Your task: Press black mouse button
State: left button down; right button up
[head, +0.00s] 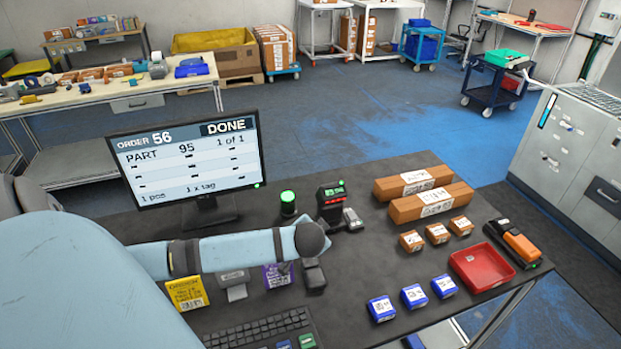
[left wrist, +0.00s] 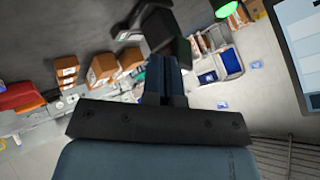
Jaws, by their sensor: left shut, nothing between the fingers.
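My left arm reaches in from the left in the head view and ends in a dark round wrist above the table. My left gripper (left wrist: 168,62) shows in the left wrist view with its fingers shut together and nothing between them. In the head view its fingers cannot be told clearly from the dark shapes under the wrist. A small dark object (head: 314,278), which looks like the black mouse, lies on the table just below the wrist, its far end partly covered. Whether the fingers touch it cannot be seen. My right gripper is in neither view.
A keyboard (head: 262,331) lies at the front. The monitor (head: 187,155) reads DONE. A black device with a green display (head: 333,203) and a green lamp (head: 288,203) stand behind the wrist. Small blue boxes (head: 414,296), a red tray (head: 460,276) and orange boxes (head: 438,234) are to the right.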

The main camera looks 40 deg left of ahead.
pick_arm(q)
jog(key=b, duration=0.6)
send_over(312, 263)
notch_tip(312, 263, down, 7)
jog(key=shift+f, duration=0.85)
dwell(0.3)
dwell(0.7)
